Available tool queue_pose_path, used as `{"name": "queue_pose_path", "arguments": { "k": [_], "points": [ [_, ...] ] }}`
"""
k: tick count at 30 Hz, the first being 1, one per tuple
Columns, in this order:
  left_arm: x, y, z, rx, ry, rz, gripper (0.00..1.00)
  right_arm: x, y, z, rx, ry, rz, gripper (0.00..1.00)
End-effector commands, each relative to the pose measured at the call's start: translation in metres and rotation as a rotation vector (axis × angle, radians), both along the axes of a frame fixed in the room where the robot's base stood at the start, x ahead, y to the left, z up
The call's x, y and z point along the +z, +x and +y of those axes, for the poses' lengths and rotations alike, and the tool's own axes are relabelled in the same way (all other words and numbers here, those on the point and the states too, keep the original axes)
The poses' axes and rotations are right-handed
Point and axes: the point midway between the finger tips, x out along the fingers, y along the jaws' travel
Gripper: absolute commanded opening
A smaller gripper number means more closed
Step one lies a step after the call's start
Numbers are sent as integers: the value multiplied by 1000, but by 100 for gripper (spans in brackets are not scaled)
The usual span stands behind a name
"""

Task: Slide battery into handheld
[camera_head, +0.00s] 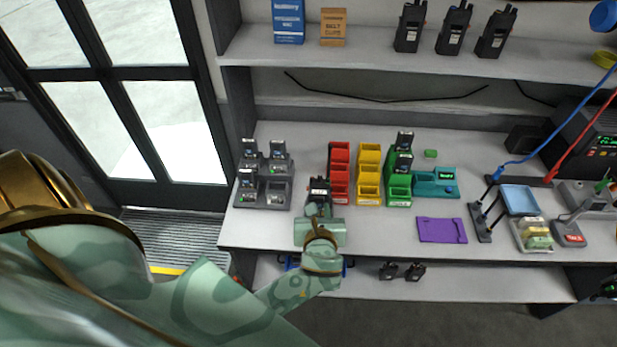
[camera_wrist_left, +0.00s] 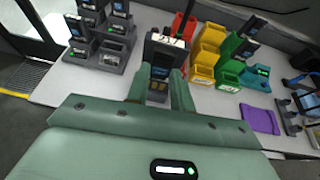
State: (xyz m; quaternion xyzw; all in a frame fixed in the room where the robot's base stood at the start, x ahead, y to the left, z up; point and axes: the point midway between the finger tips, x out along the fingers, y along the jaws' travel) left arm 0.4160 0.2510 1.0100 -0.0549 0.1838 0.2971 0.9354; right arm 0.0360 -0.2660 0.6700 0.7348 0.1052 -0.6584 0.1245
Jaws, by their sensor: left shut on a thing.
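My left gripper (camera_head: 319,209) is above the front of the bench. It also shows in the left wrist view (camera_wrist_left: 159,92), with its fingers shut on the sides of a dark battery (camera_wrist_left: 160,72) with a blue label and gold contacts. A black handheld (camera_wrist_left: 163,47) with a pale label and antenna stands directly beyond the battery; in the head view its labelled top (camera_head: 319,184) shows past the fingers. Battery and handheld overlap in both views, so I cannot tell how far one is inside the other. My right gripper is not in view.
A grey charger (camera_head: 272,203) with several batteries and one empty front bay stands left. Red (camera_head: 339,184), yellow (camera_head: 369,188) and green bins (camera_head: 399,191) stand right of the handheld. A purple mat (camera_head: 441,230) lies farther right. Spare radios (camera_head: 453,30) stand on the upper shelf.

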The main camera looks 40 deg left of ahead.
Motion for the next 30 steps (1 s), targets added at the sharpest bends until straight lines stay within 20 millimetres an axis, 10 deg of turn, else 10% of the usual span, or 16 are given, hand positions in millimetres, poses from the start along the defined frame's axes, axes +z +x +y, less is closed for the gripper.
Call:
{"name": "queue_pose_path", "arguments": {
  "k": [30],
  "points": [
    [-23, 38, 23, -4, 1, -1, 0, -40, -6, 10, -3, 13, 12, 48]
  ]
}}
